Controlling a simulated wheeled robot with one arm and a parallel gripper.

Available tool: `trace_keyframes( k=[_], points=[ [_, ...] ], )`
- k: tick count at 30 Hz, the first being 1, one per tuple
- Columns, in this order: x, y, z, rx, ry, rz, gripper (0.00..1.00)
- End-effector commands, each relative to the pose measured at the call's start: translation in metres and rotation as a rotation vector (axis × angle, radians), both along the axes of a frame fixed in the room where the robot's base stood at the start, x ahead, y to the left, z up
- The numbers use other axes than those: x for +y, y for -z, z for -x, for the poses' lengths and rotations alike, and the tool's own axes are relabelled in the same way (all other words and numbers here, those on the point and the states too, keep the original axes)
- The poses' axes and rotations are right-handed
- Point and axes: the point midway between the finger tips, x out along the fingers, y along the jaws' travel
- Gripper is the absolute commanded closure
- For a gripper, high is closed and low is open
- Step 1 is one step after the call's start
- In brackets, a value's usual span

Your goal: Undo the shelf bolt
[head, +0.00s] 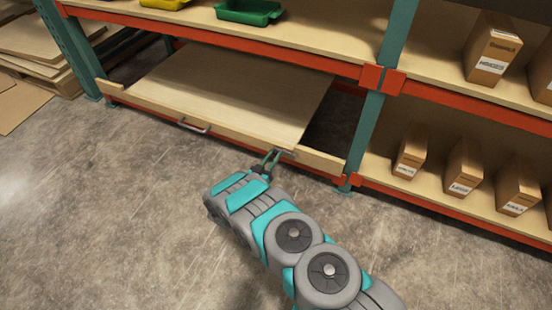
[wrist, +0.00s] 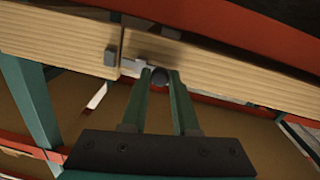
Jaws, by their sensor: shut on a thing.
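The shelf bolt (wrist: 133,68) is a small pale metal fitting on the wooden front, beside the seam between two boards. Its round dark knob (wrist: 159,76) sits between my fingertips in the wrist view. My gripper (wrist: 161,82) is shut on this knob. In the head view my gripper (head: 272,157) is at the right end of the low pull-out shelf's front board (head: 160,118). There the bolt is small and partly hidden by the fingers. I cannot tell whether the bolt spans the seam.
A metal handle (head: 193,126) is on the shelf front, left of my gripper. A green rack post (head: 363,140) stands to the right. Cardboard boxes (head: 464,168) sit on the right shelf. A green bin (head: 248,11) is on the shelf above. The floor in front is clear.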

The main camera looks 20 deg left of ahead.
Motion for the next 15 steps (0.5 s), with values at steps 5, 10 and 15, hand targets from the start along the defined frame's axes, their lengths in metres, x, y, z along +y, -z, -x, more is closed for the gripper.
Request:
trace_keyframes(
  k=[5,10,15],
  points=[
    [0.0049,-0.0009,-0.0003,-0.001,-0.011,-0.003,0.65],
    [0.0041,-0.0008,-0.0001,-0.001,-0.010,-0.003,0.46],
    [0.0035,-0.0007,0.0001,-0.001,-0.008,-0.002,0.42]
  ],
)
